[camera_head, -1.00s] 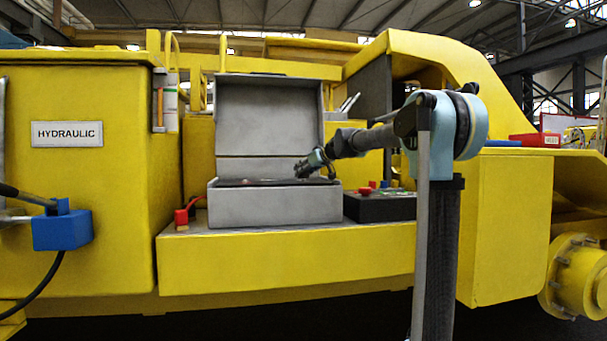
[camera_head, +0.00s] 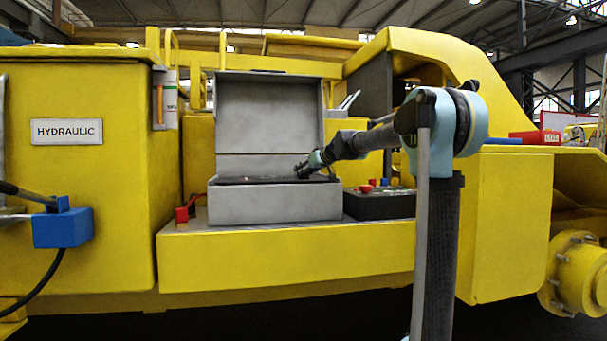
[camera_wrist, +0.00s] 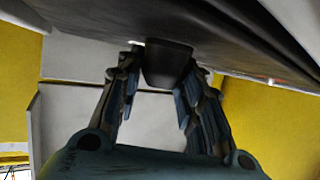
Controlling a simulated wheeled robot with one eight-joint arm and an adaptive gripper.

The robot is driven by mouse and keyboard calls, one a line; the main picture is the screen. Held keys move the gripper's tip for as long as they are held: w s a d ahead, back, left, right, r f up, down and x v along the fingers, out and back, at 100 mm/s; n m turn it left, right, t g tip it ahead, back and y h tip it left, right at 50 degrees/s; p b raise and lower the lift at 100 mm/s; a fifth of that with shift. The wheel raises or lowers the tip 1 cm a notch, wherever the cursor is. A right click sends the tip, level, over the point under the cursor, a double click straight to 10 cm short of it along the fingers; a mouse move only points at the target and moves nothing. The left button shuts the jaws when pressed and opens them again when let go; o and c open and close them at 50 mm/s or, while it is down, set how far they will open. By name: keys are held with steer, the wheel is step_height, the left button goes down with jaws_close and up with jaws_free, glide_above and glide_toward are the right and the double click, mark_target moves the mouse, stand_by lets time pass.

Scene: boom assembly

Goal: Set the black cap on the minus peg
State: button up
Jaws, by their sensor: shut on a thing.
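My gripper (camera_head: 303,171) reaches over the right part of the open grey box (camera_head: 275,205). In the wrist view my gripper (camera_wrist: 160,85) is shut on the black cap (camera_wrist: 167,65), which sits between the fingertips. The cap lies right against or very close to a broad dark surface (camera_wrist: 235,40); I cannot tell whether they touch. In the head view the cap is too small to make out. The minus peg cannot be made out in either view.
The box's raised lid (camera_head: 268,115) stands behind my gripper. A red clamp (camera_head: 182,214) with a red cable is left of the box. A black case (camera_head: 380,206) with red and blue parts stands close on its right. All rest on a yellow ledge (camera_head: 285,262).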

steer(key=shift+f, duration=0.1)
steer(key=o, duration=1.2)
steer(key=shift+c, duration=0.2)
steer(key=v, duration=1.2)
steer(key=shift+w+d, duration=0.1)
